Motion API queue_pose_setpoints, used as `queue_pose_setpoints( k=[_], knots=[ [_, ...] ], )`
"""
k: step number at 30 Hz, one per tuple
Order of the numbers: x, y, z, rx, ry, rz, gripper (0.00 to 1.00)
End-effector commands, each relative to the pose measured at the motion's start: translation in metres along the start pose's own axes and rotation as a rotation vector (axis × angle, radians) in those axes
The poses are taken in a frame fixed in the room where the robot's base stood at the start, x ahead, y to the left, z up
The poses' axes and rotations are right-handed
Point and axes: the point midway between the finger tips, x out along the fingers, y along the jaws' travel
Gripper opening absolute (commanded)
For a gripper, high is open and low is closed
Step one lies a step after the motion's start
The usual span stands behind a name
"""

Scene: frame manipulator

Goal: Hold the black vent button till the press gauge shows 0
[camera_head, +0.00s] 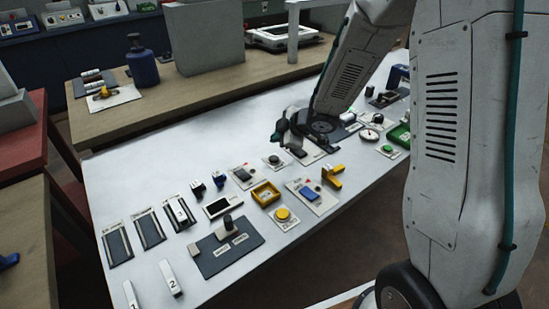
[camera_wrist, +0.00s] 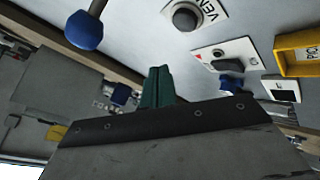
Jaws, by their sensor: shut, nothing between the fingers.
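The black vent button (camera_wrist: 185,19) sits on a pale plate lettered "VENT" at the top of the wrist view. In the head view it appears to be the small dark round button (camera_head: 273,160) on a white plate. My gripper (camera_head: 278,137) is shut and empty, above the panel and a little behind that button in the head view. Its teal fingertips (camera_wrist: 158,84) show in the wrist view, apart from the button. A round white-faced dial (camera_head: 369,134) to the right, near my arm, may be the press gauge; its reading is too small to tell.
A plate with a black rocker switch (camera_head: 243,175) and a yellow tray (camera_head: 265,194) lie near the button. A blue-knobbed control (camera_wrist: 84,30) shows in the wrist view.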

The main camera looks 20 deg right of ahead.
Motion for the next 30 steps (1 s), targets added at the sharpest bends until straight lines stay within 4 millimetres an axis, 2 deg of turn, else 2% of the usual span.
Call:
queue_pose_setpoints(
  k=[6, 12, 30],
  knots=[
    [0.021, -0.015, 0.015, 0.002, 0.000, -0.002, 0.00],
    [0.031, -0.023, 0.022, -0.001, 0.000, -0.001, 0.00],
    [0.033, -0.024, 0.024, -0.001, 0.000, 0.000, 0.00]
  ],
)
